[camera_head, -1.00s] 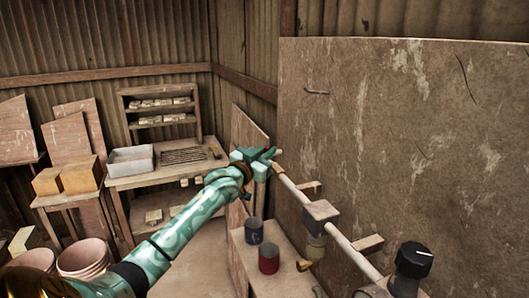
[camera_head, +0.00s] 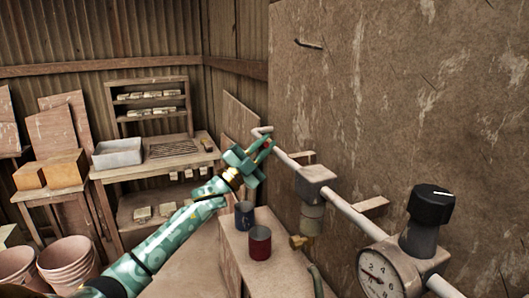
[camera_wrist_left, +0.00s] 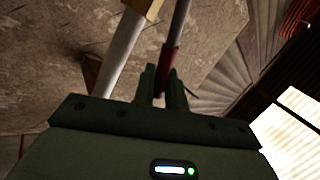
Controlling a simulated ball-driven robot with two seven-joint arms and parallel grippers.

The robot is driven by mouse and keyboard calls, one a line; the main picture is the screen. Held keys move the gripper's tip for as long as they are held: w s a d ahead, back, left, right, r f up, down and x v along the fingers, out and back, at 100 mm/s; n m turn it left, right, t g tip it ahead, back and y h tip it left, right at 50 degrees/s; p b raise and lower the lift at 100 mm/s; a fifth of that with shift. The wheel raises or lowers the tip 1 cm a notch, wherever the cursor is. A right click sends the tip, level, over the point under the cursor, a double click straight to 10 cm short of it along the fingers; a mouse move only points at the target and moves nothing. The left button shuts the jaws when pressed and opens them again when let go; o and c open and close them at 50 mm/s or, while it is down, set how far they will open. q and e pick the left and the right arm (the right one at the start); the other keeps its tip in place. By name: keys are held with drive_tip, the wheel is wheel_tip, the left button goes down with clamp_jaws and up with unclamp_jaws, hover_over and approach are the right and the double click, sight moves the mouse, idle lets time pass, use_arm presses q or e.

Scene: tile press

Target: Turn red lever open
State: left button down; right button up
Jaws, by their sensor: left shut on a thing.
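The red lever (camera_head: 267,143) shows as a small red bit between the fingers of my left gripper (camera_head: 261,153), beside the pale pipe (camera_head: 342,206) along the wall board. In the left wrist view, the lever (camera_wrist_left: 168,62) is a thin dark rod with a red sleeve, and the fingers of my left gripper (camera_wrist_left: 164,88) are shut on its red part. The pipe (camera_wrist_left: 118,50) runs beside it, apart from the fingers. The lever's joint with the pipe is hidden in the head view. My right gripper is not in view.
A valve box (camera_head: 316,180), a dial gauge (camera_head: 378,274) and a black knob (camera_head: 431,204) sit along the pipe. A blue can (camera_head: 244,215) and a red can (camera_head: 260,243) stand on the low bench (camera_head: 233,256) below. Shelves and a side table stand behind left.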

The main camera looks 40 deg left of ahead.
use_arm(q)
drive_tip(key=shift+s+d+f+m+g+h+b, duration=0.15)
drive_tip(key=shift+f+m+h+b, duration=0.25)
drive_tip(key=shift+m+h+b, duration=0.45)
drive_tip(key=shift+w+d+f+m+g+h+b, duration=0.15)
drive_tip(key=shift+f+m+h+b, duration=0.35)
drive_tip(key=shift+m, duration=0.5)
drive_tip(key=shift+s+f+m+g+h+b, duration=0.2)
drive_tip(key=shift+f+m+h+b, duration=0.15)
drive_tip(key=shift+m+h+b, duration=0.5)
drive_tip(key=c, duration=1.5)
unclamp_jaws()
